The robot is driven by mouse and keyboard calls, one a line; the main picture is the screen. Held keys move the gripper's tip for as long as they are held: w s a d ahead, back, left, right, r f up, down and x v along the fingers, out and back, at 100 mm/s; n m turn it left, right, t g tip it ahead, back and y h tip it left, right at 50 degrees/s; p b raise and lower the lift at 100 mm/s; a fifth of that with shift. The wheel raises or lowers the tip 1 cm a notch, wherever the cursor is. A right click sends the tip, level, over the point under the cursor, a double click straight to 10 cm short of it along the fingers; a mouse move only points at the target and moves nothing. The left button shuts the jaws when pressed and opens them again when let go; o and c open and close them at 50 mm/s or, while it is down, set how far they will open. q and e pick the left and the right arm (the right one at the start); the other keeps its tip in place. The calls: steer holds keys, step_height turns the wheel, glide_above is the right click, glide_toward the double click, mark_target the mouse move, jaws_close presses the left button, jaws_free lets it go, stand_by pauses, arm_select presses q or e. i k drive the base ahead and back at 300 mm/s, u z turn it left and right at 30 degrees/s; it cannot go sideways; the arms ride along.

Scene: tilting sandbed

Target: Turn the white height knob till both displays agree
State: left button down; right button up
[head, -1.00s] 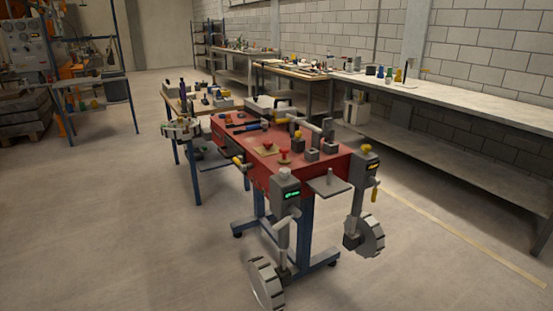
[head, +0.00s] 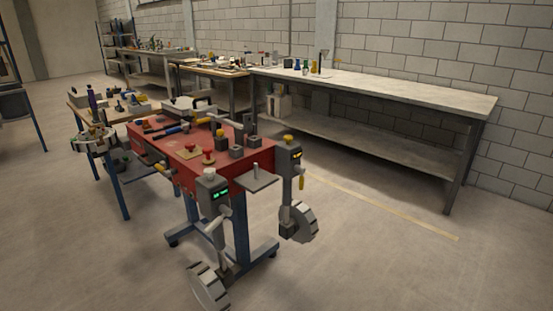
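A red-topped cart (head: 178,153) on blue legs stands left of centre. At its near corner is a grey box with a green lit display (head: 219,194) and a small white knob (head: 209,173) on top. At its right corner is a second grey box with an amber lit display (head: 297,155) and a yellow knob (head: 288,138) on top. The digits are too small to read, so I cannot tell whether the displays agree.
Red knobs and tools lie on the cart. A long workbench (head: 390,91) runs along the wall. The floor to the right is clear.

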mark_target(210, 172)
steer(key=k, duration=0.55)
steer(key=u, duration=1.05)
steer(key=i, duration=2.05)
steer(key=z, duration=0.65)
